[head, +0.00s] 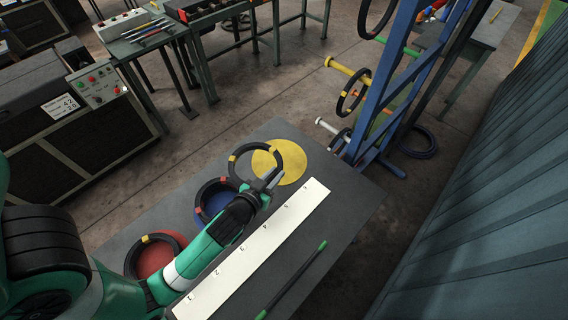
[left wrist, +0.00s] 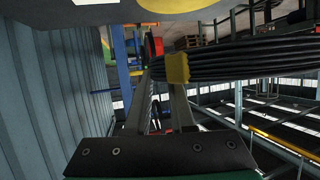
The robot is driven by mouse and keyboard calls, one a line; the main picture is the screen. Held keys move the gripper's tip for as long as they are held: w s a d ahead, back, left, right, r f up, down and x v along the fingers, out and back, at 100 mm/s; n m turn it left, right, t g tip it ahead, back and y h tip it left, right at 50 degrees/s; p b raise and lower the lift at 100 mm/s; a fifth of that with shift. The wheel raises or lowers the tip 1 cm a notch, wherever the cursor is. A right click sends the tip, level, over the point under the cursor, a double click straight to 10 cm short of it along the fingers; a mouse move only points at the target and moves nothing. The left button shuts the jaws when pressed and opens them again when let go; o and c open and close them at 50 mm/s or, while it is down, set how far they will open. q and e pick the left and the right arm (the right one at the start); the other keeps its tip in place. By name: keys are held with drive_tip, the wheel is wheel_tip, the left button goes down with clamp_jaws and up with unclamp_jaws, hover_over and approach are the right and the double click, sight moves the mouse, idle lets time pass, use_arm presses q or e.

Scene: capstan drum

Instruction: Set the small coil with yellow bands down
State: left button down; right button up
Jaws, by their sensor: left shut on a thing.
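The small coil with yellow bands (head: 235,170) is a black ring held by my left gripper (head: 272,181). In the head view it overlaps the left part of the yellow disc (head: 291,176) on the table; I cannot tell whether it touches the table. In the left wrist view, the held black coil (left wrist: 245,63) shows edge-on, with a yellow band beside the fingertips. My left gripper (left wrist: 160,90) is shut on its near side. My right gripper is not in view.
Coils also lie around a blue disc (head: 216,204) and a red disc (head: 155,258) on the grey table (head: 352,190). A numbered white strip (head: 262,240) and a green-ended black rod (head: 291,281) lie in front. A blue rack (head: 388,85) with pegs stands behind.

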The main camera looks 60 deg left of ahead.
use_arm(q)
drive_tip(key=b+x, duration=0.2)
drive_tip(key=x, duration=0.7)
drive_tip(key=b, duration=0.2)
hover_over(295, 171)
drive_tip(key=s, duration=0.1)
drive_tip(key=f, duration=0.4)
drive_tip(key=shift+d+f, duration=0.25)
drive_tip(key=shift+f, duration=0.15)
drive_tip(key=shift+w+a+f, duration=0.2)
drive_tip(key=shift+w+f, duration=0.05)
drive_tip(key=shift+w, duration=0.1)
drive_tip(key=shift+w+a+f+b, duration=0.15)
drive_tip(key=shift+f+b, duration=0.9)
drive_tip(key=shift+f, duration=0.85)
drive_tip(key=shift+r, duration=0.1)
drive_tip(key=shift+f+b, duration=0.4)
drive_tip(key=shift+f, duration=0.05)
drive_tip(key=shift+f, duration=0.15)
